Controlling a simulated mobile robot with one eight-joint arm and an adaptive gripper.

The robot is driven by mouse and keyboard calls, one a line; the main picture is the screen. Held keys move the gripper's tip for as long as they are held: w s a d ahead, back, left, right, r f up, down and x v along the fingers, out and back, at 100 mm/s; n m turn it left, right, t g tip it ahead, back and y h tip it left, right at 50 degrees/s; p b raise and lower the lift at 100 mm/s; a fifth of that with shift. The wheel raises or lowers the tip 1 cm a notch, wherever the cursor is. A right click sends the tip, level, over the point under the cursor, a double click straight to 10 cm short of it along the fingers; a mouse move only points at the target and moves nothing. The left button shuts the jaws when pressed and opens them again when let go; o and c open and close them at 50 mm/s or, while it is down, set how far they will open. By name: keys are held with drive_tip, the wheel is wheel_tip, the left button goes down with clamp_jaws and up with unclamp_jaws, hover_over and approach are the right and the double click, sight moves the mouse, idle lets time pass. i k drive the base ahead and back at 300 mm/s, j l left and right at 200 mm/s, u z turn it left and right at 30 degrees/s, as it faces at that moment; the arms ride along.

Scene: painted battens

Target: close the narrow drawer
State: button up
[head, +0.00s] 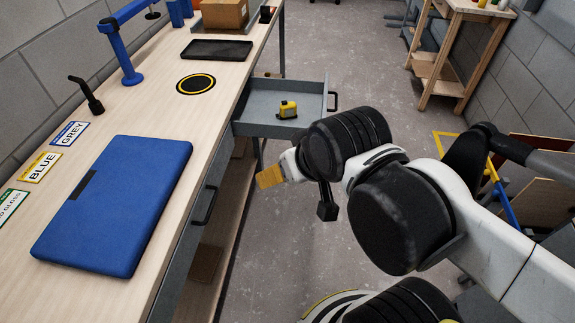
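The narrow drawer (258,104) is a grey tray pulled out from the right side of the workbench. Its black handle (334,101) is on the outer front at the right. A yellow and black tape measure (288,109) sits inside it. My gripper (272,177) is at the end of my white and black arm, below and in front of the open drawer in the picture, apparently apart from the handle. A yellow-orange piece shows at its tip; I cannot tell whether it is a fingertip or a held thing. My wrist hides most of the fingers.
The workbench top (210,110) holds a blue case (115,205), a black tray (216,49), a cardboard box (225,13) and label cards. Another drawer front with a black handle (206,205) lies nearer. Floor (375,80) is clear beyond the drawer; a wooden stand (455,60) is behind.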

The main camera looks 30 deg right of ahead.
sight(253, 115)
drive_tip(key=l+z, duration=0.15)
drive_tip(key=l, duration=1.5)
drive_tip(key=i+j+u, duration=0.15)
drive_tip(key=i+j, duration=0.2)
drive_tip(key=i, duration=0.15)
